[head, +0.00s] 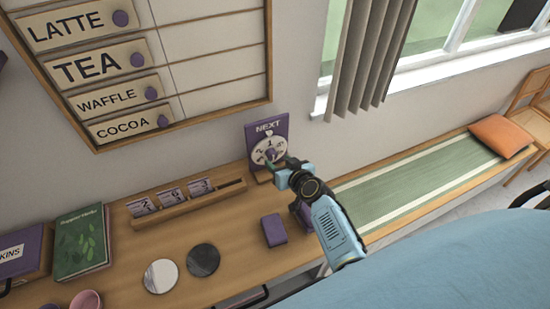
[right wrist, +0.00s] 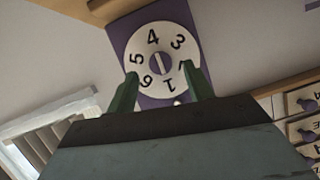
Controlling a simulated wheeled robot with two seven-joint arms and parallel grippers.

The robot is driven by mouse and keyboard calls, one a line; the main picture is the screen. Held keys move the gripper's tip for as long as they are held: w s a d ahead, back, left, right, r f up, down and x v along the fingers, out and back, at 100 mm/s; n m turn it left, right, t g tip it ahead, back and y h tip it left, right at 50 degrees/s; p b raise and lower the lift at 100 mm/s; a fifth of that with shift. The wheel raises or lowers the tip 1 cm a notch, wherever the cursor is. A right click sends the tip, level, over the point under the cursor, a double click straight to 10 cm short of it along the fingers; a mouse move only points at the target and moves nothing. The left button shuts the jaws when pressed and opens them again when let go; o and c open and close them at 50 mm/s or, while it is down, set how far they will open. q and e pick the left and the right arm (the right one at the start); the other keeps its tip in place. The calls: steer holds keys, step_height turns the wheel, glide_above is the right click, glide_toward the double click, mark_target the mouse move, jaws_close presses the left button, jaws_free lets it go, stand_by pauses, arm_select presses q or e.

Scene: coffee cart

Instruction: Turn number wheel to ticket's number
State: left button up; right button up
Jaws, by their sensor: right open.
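The number wheel (head: 262,150) is a white dial on a purple board marked NEXT (head: 268,126), standing at the back of the counter. In the right wrist view the wheel (right wrist: 146,76) appears inverted, with 3, 4, 5, 6 and 1 readable and a purple knob (right wrist: 161,64) at its centre. The 1 lies by the small white pointer. My right gripper (head: 277,163) is open in front of the wheel. Its green fingers (right wrist: 162,88) are spread over the dial, the knob between and beyond their tips. Tickets (head: 171,196) stand in a wooden rack; their numbers are unreadable. My left gripper is out of view.
The wooden rack (head: 238,186) runs left of the wheel. A menu board (head: 215,70) hangs above. A bench (head: 420,180) is at right.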

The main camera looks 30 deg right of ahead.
mark_target(274, 157)
steer(key=shift+b+x, duration=0.35)
steer(key=shift+x, duration=1.5)
steer(key=c, duration=1)
